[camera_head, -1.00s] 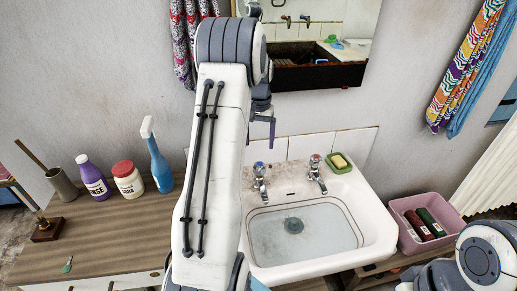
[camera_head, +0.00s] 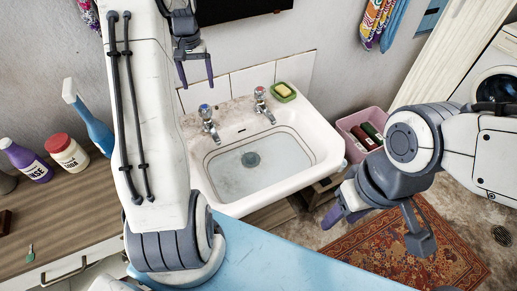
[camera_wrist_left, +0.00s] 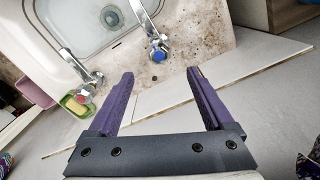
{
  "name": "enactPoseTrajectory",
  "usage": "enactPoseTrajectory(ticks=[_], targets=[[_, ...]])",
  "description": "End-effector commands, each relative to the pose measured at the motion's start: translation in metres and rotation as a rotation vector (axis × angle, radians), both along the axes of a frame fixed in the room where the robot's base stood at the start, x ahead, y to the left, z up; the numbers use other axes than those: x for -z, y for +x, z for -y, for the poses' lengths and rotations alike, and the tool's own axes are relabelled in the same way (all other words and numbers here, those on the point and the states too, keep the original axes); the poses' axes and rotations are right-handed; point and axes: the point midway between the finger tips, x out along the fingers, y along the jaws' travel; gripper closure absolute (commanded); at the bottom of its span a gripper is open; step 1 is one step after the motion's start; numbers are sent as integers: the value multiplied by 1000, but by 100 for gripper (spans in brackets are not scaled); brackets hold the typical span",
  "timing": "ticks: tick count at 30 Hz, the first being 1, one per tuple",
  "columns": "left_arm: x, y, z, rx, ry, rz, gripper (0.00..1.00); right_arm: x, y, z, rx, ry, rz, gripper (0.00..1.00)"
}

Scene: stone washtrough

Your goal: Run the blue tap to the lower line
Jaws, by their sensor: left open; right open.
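The blue tap (camera_head: 208,118), chrome with a blue-marked top, stands at the back left of the white basin (camera_head: 318,140). It also shows in the left wrist view (camera_wrist_left: 157,50), just beyond the fingertips. My left gripper (camera_head: 197,77) is open and empty, above and behind the blue tap, apart from it. Its purple fingers frame the view in the left wrist camera (camera_wrist_left: 160,76). A dark line runs around the basin's inner wall; I cannot clearly make out a second line or the water level. My right gripper (camera_head: 376,226) is open and empty, right of the basin.
A second tap (camera_head: 262,102) with a red-marked top stands to the right, beside a green soap dish (camera_head: 284,94). A pink bin (camera_head: 350,123) with bottles sits right of the basin.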

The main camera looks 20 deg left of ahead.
Motion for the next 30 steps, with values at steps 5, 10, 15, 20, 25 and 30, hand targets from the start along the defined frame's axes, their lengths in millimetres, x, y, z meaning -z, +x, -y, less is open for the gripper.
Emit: enactPoseTrajectory(ticks=[5,10,15,20,25,30], targets=[[0,0,0,3,0,0,15,0,0,0,0,0,0,50],[-2,0,0,170,0,-1,15,-7,0,0,0,0,0,50],[-1,1,1,506,-1,-2,15,-15,0,0,0,0,0,50],[0,2,1,719,0,-2,15,-19,0,0,0,0,0,50],[10,2,1,774,-2,-3,15,-21,0,0,0,0,0,50],[38,1,1,772,-5,-5,15,-26,0,0,0,0,0,50]])
